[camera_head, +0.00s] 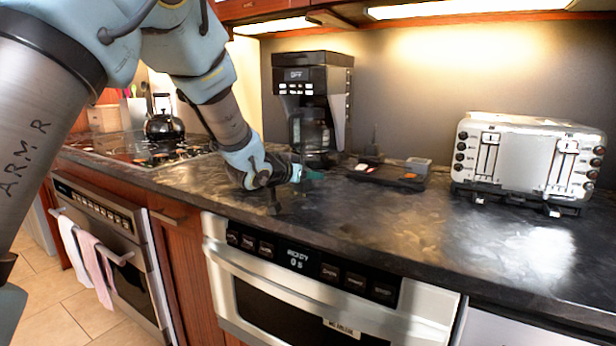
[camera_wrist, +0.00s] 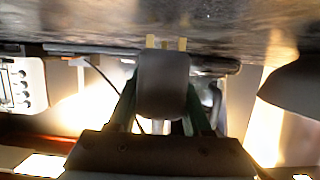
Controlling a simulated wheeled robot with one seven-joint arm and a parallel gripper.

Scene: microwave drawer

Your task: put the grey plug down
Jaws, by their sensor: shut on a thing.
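In the head view my gripper (camera_head: 296,174) is low over the dark countertop (camera_head: 330,222), in front of the coffee maker. The plug cannot be made out clearly there. I cannot tell whether the prongs touch the counter.
A black coffee maker (camera_head: 312,100) stands behind my gripper. A dark tray (camera_head: 385,175) with small items lies to its right, and a silver toaster (camera_head: 525,155) farther right. A kettle (camera_head: 164,124) is on the stove at left. The front-middle counter is clear.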

